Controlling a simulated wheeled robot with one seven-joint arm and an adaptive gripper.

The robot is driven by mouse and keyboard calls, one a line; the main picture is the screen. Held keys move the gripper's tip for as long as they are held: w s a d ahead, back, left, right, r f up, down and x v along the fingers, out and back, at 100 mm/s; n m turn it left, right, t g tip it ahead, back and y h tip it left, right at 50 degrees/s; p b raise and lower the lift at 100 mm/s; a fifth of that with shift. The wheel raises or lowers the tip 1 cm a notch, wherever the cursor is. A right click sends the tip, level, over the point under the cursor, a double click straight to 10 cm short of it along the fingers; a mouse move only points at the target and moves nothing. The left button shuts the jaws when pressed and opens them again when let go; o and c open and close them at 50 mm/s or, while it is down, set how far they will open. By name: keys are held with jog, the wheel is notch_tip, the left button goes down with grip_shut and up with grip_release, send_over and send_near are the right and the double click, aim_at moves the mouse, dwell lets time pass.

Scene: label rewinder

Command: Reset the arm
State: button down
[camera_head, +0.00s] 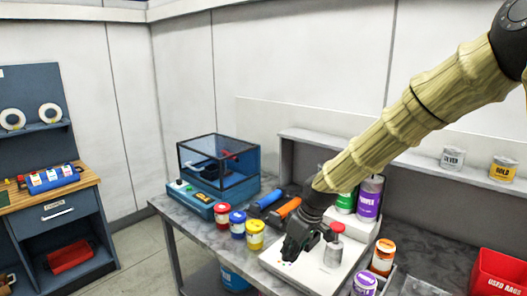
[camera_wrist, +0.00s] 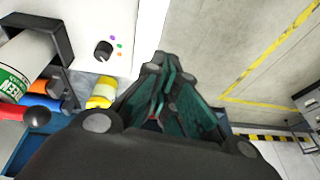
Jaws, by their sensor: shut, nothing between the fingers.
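My arm reaches in from the upper right of the head view in a pale, ribbed sleeve. My gripper (camera_head: 292,252) points down over the front part of a white machine (camera_head: 325,262) on the grey table. In the wrist view my gripper (camera_wrist: 160,118) shows with its fingers together and nothing between them. The white machine (camera_wrist: 85,35) is beside it there, with a black knob (camera_wrist: 103,51) and small coloured dots. Whether the gripper touches the machine cannot be told.
Red, blue and yellow jars (camera_head: 238,223) stand left of the machine, near a blue clear-lidded box (camera_head: 215,170). Purple and orange containers (camera_head: 383,257) stand to its right. A red rag bin (camera_head: 498,272) is at the far right. Open floor (camera_wrist: 235,60) lies past the table edge.

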jog(key=s+d+f+m+b, duration=0.1)
jog(key=s+d+f+m, duration=0.1)
jog(key=s+f, duration=0.6)
jog(key=s+d+f+m+g, duration=0.15)
jog(key=s+f, duration=0.25)
jog(key=f, duration=0.8)
jog(key=s+d+f+m+t+b, duration=0.1)
jog(key=s+d+f+m, duration=0.1)
jog(key=s+f, duration=0.65)
jog(key=s+d+f+m+h, duration=0.1)
jog(key=s+d+f, duration=0.2)
jog(key=s, duration=0.4)
jog(key=s+d+f+m+h, duration=0.1)
jog(key=s+d+f, duration=0.2)
jog(key=s+f, duration=0.2)
jog(key=s+d+f+m+g+h, duration=0.1)
jog(key=s+d+f+m, duration=0.1)
jog(key=s, duration=0.7)
notch_tip(320, 180, down, 2)
jog(key=shift+d+f+b, duration=0.1)
jog(key=shift+d+b, duration=0.3)
jog(key=shift+d, duration=0.25)
jog(key=shift+w, duration=0.1)
